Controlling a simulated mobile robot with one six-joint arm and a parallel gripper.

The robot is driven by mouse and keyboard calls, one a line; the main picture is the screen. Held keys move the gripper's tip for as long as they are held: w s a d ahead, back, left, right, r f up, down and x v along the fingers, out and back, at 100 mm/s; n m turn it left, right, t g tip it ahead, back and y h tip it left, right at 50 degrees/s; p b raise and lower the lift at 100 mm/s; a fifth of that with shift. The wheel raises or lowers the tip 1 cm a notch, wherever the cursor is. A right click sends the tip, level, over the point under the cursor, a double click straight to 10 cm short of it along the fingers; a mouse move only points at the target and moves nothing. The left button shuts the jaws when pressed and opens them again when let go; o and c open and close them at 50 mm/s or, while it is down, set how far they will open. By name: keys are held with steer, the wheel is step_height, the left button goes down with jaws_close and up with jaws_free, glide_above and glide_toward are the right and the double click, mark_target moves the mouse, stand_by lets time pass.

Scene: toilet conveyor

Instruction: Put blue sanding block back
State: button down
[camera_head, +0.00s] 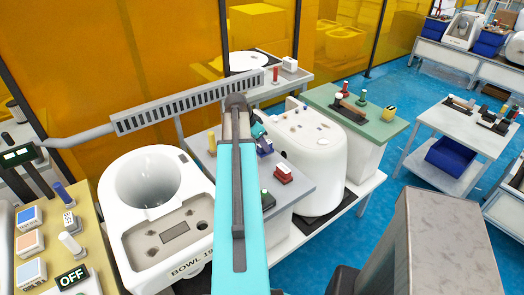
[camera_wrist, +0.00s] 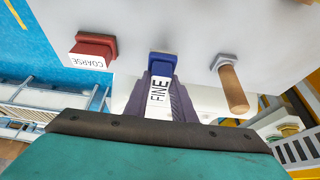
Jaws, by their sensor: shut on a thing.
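The blue sanding block (camera_wrist: 163,63) has a white face marked FINE and sits between the fingers of my gripper (camera_wrist: 160,90) in the wrist view. My gripper is shut on it. The block's far end meets or nearly meets the grey tabletop (camera_wrist: 190,20); I cannot tell whether it rests there. In the head view the blue block (camera_head: 265,151) shows small beside my gripper (camera_head: 259,133), over the grey table (camera_head: 298,187), and my arm hides part of that table.
A red block (camera_wrist: 95,46) marked COARSE stands left of the blue block, and a wooden-handled tool (camera_wrist: 233,88) stands right. In the head view a white toilet bowl (camera_head: 150,205) is left of the table and a white ceramic body (camera_head: 312,160) is close on its right.

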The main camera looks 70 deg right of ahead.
mark_target(262, 150)
steer(key=shift+f+p, duration=0.55)
steer(key=shift+f, duration=1.25)
steer(key=shift+f, duration=0.15)
steer(key=c, duration=1.5)
jaws_free()
steer(key=shift+r, duration=0.2)
steer(key=shift+b+v, duration=1.4)
steer(key=shift+v, duration=4.55)
